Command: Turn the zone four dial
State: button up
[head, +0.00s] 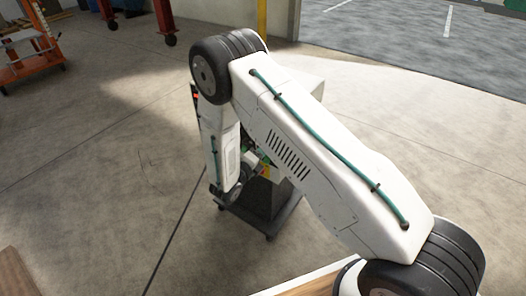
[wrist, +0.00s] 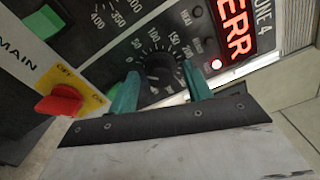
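The zone four dial (wrist: 158,70) is a round black knob with a printed scale ring, on the dark panel in the wrist view. The label "ZONE 4" (wrist: 263,14) and a red lit display reading "ERR" (wrist: 237,36) are to its right. My gripper (wrist: 161,78) is open, with one green finger on each side of the knob. I cannot tell whether the fingers touch it. In the head view my arm hides most of the control unit and the dial.
A red main switch (wrist: 60,103) on a yellow plate is left of the dial, with a green rocker (wrist: 44,21) above it. The unit stands on a dark wheeled base (head: 262,205). An orange lift (head: 32,50) is at the far left.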

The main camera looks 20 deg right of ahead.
jog(key=shift+a, duration=0.1)
jog(key=v, duration=0.7)
jog(key=shift+s+a, duration=0.2)
jog(key=shift+s, duration=0.05)
dwell(0.4)
